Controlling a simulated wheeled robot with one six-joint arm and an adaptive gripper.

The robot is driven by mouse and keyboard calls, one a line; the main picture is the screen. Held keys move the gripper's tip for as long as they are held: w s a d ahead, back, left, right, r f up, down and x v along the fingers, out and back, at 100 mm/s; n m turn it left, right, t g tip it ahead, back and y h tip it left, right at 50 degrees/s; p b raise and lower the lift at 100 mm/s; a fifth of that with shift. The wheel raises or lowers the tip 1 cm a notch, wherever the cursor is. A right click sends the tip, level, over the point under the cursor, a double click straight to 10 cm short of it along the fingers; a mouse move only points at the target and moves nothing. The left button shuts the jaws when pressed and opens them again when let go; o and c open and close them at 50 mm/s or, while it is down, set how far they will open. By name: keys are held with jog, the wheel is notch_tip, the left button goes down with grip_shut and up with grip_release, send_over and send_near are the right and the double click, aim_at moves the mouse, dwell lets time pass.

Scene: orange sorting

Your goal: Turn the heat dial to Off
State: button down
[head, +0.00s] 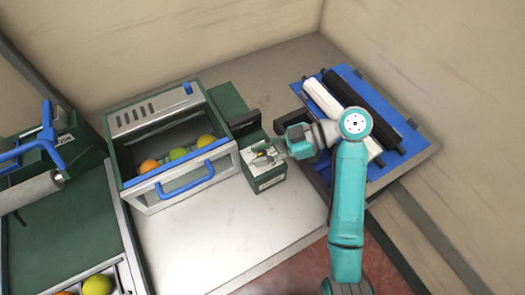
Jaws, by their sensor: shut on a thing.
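A small dark green control box (268,177) with a white label on its front stands right of the drawer unit. My gripper (268,155) reaches in from the right over the top of this box. Its fingers are shut on the heat dial there. The dial is mostly hidden by the fingers, and its setting cannot be read at this size.
Left of the box is a green and metal drawer unit (137,193) with a blue handle, holding oranges and a yellow-green fruit. A blue mat (383,170) with white and black rollers lies at right. The pale tabletop (210,245) in front is clear.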

aim_at(262, 154)
jog(key=shift+f, duration=0.2)
jog(key=c, duration=0.9)
grip_release()
jog(key=shift+r, duration=0.15)
notch_tip(262, 154, up, 10)
jog(key=shift+f, duration=0.1)
jog(key=shift+s, duration=0.1)
